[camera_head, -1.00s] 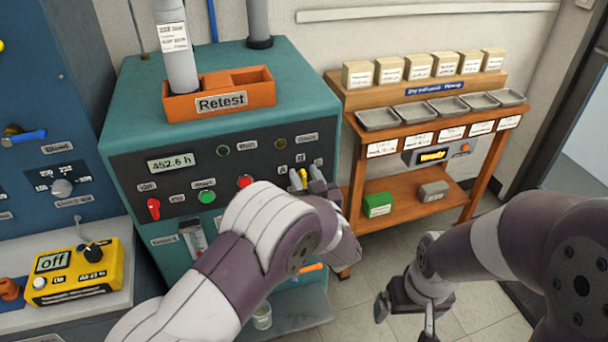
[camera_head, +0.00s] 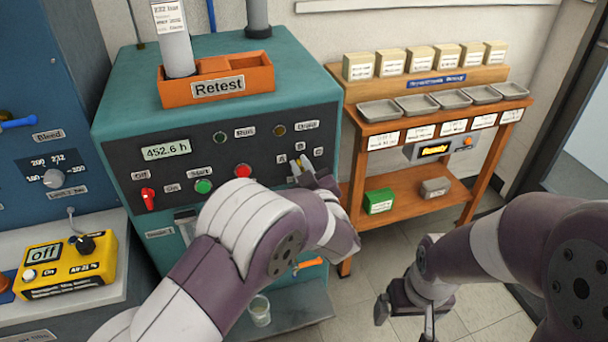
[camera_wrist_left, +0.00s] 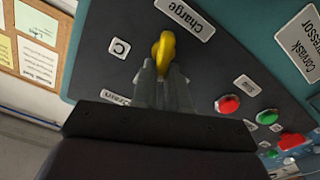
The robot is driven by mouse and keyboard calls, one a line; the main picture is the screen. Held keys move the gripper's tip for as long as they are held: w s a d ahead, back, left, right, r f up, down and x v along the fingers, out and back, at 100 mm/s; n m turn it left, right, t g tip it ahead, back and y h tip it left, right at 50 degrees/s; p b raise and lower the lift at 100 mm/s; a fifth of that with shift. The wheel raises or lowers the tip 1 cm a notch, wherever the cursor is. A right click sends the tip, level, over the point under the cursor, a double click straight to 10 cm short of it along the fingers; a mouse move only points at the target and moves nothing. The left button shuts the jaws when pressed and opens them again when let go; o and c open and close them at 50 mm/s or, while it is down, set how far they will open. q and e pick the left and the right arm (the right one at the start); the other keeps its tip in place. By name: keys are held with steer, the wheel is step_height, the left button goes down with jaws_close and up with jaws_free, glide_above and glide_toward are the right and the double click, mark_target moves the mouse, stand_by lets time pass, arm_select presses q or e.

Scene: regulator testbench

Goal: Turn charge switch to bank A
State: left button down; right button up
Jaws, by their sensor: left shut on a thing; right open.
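The yellow charge switch (camera_head: 294,169) is on the dark front panel of the teal machine, below small lettered labels. In the left wrist view the yellow handle (camera_wrist_left: 166,48) points toward the "Charge" label (camera_wrist_left: 186,17), with the "C" label (camera_wrist_left: 119,47) to its left. My left gripper (camera_head: 303,170) is at the panel, shut on the switch. In the left wrist view its grey fingertips (camera_wrist_left: 162,72) close around the handle's lower part and hide its base. My right gripper (camera_head: 405,318) is open and empty over the floor at the lower right.
The panel also holds a red button (camera_head: 243,171), a green button (camera_head: 203,187) and a red switch (camera_head: 148,198). An orange "Retest" tray (camera_head: 170,95) is on top. A yellow handheld device (camera_head: 68,265) lies left. A wooden shelf unit (camera_head: 408,187) stands right.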

arm_select(q)
steer(key=shift+s+a+f+n+b, duration=0.1)
steer(key=shift+a+f+n+b, duration=0.05)
steer(key=shift+n+b, duration=1.15)
steer(key=shift+a+f+n+b, duration=0.15)
steer(key=shift+n+b, duration=1.1)
steer(key=shift+b, duration=0.1)
steer(key=shift+s+a+f+n+b, duration=0.1)
steer(key=shift+a+f+n+b, duration=0.05)
steer(key=shift+n+b, duration=1.15)
steer(key=c, duration=1.1)
jaws_free()
steer(key=shift+w, duration=0.1)
steer(key=shift+c, duration=0.2)
steer(key=v, duration=1.2)
steer(key=shift+s+p, duration=0.35)
steer(key=shift+p, duration=0.05)
